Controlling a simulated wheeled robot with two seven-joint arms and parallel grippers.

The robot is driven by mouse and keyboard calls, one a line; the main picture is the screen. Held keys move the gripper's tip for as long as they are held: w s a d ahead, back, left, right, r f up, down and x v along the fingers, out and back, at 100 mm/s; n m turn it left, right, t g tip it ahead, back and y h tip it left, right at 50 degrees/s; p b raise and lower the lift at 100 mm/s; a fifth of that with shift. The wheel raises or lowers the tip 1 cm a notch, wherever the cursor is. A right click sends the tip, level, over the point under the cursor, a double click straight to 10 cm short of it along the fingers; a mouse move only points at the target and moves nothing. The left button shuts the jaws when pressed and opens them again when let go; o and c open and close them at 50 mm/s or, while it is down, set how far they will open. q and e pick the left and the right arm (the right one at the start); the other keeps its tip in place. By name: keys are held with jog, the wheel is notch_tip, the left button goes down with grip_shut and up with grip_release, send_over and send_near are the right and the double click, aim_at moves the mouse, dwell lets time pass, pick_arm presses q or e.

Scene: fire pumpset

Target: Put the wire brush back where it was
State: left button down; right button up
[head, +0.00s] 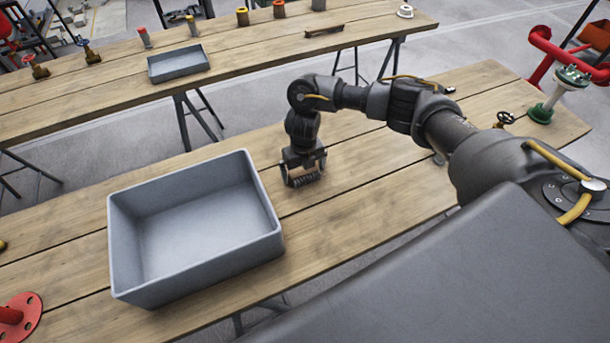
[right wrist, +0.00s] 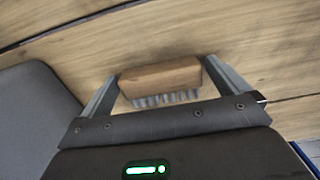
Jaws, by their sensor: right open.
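The wire brush (right wrist: 160,77) has a brown wooden block and a row of grey bristles. In the right wrist view it lies between the two fingers of my right gripper (right wrist: 164,88), which are open around its ends. In the head view my right gripper (head: 304,171) is low at the near table, just right of the grey bin. I cannot tell whether the brush touches the table. My left gripper is not in view.
A large empty grey bin (head: 195,220) stands on the near wooden table (head: 385,200). The far table (head: 255,60) carries a shallow grey tray (head: 178,63), a brown elongated object (head: 324,30) and several valves and fittings. A red flange (head: 20,318) lies at the lower left.

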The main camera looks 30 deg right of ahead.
jog(key=c, duration=1)
jog(key=shift+r, duration=0.1)
notch_tip(320, 180, up, 10)
jog(key=shift+p, duration=0.4)
